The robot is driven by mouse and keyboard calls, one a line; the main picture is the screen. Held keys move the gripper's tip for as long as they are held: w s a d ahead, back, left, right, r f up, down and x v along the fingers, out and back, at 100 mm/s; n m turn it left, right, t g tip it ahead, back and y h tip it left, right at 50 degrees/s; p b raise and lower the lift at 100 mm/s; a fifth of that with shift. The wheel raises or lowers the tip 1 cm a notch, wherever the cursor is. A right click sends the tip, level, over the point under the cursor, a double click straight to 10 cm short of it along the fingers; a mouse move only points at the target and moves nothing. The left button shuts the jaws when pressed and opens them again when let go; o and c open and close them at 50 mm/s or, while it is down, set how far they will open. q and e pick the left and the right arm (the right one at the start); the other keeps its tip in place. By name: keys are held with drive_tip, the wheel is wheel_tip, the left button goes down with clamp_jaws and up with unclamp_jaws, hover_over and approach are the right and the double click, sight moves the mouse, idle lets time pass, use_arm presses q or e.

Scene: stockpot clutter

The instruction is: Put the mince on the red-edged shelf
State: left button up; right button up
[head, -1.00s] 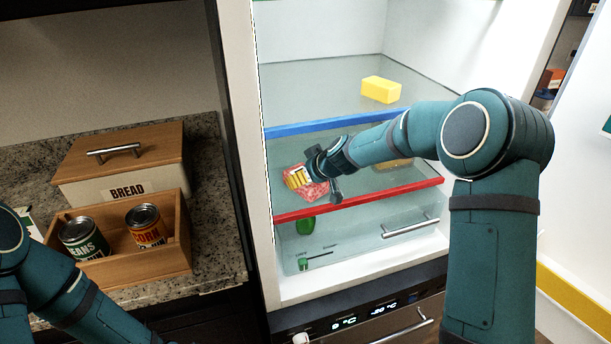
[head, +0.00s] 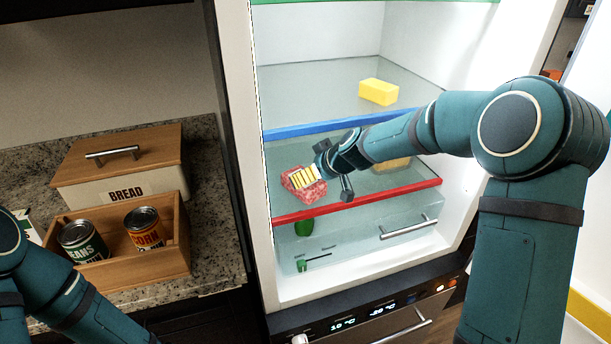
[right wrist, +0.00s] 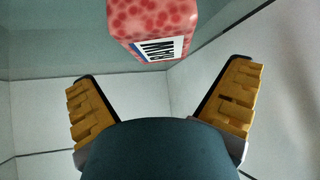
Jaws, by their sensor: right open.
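The mince (head: 306,190), a red speckled block with a white label, rests on the left front part of the red-edged shelf (head: 400,192) in the fridge. In the right wrist view the mince (right wrist: 153,22) is at the top, beyond the fingertips and apart from them. My right gripper (head: 302,178) is beside the mince on the same shelf level. In the right wrist view the right gripper (right wrist: 160,82) has its two yellow-padded fingers spread wide, with nothing between them. My left gripper is out of view; only its arm shows at lower left.
A yellow block (head: 379,92) sits on the blue-edged shelf (head: 300,130) above. Another yellowish item (head: 392,164) is partly hidden behind my right arm. A clear drawer (head: 350,240) with green items lies below. Cans and a bread box (head: 120,165) stand on the left counter.

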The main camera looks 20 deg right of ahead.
drive_tip(key=v, duration=0.6)
drive_tip(key=shift+s+d+r, duration=0.15)
drive_tip(key=shift+s+r, duration=0.05)
